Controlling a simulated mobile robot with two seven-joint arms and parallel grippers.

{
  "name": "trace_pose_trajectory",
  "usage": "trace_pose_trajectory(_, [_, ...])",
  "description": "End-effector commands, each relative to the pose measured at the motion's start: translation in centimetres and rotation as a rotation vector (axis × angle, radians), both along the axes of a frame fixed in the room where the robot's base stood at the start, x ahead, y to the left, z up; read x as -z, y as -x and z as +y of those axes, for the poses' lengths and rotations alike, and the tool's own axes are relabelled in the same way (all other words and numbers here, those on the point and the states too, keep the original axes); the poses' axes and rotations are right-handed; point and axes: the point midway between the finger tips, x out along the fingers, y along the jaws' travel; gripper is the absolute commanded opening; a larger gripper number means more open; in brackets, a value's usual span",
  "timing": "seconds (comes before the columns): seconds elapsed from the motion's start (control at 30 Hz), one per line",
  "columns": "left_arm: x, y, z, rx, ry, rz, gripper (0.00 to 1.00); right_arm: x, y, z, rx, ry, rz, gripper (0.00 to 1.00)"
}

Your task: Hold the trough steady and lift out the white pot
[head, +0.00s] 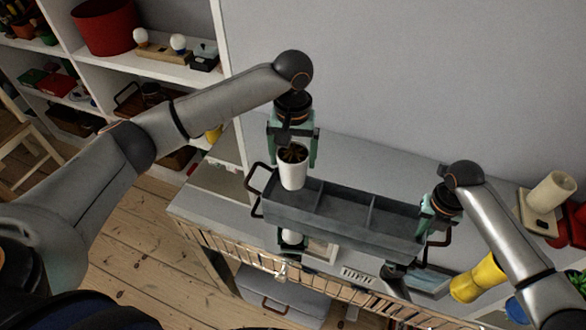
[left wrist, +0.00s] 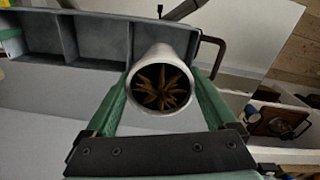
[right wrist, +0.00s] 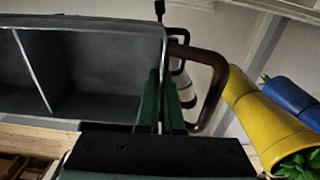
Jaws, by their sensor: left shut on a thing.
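The grey trough (head: 340,222) with dividers and a brown handle at each end stands on the grey table; it also shows in the left wrist view (left wrist: 103,40) and right wrist view (right wrist: 90,70). The white pot (head: 293,172) holds a brown spiky plant. My left gripper (head: 293,158) is shut on the pot, one finger on each side. The pot is upright, and its whole side shows above the trough's left end compartment. In the left wrist view I look into the pot (left wrist: 160,90). My right gripper (right wrist: 161,105) is closed around the trough's right end wall, beside the handle.
A beige cylinder on a block (head: 548,192) stands at the far right. Shelves (head: 160,70) stand at the left. The wall is close behind.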

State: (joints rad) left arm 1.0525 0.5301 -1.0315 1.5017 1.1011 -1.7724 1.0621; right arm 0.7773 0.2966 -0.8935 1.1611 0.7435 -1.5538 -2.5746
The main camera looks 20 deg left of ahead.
Motion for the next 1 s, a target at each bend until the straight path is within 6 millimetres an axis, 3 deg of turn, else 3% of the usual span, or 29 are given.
trace_pose_trajectory(0.1, [-1.02,0.01,-0.05,0.001,0.001,0.0,0.12,-0.04,-0.02,0.03,0.0,0.0,-0.001,0.0])
trace_pose_trajectory(0.37, [-1.26,0.01,-0.07,0.001,0.001,0.0,0.12,-0.04,-0.02,0.02,0.0,0.0,-0.001,0.0])
trace_pose_trajectory(0.7, [-1.21,0.01,-0.07,0.001,0.001,0.0,0.12,-0.03,-0.02,0.01,0.0,0.0,0.0,0.39])
trace_pose_trajectory(1.0, [-1.21,0.01,-0.07,0.001,0.001,0.0,0.12,-0.33,-0.05,0.0,0.0,0.0,-0.001,0.39])
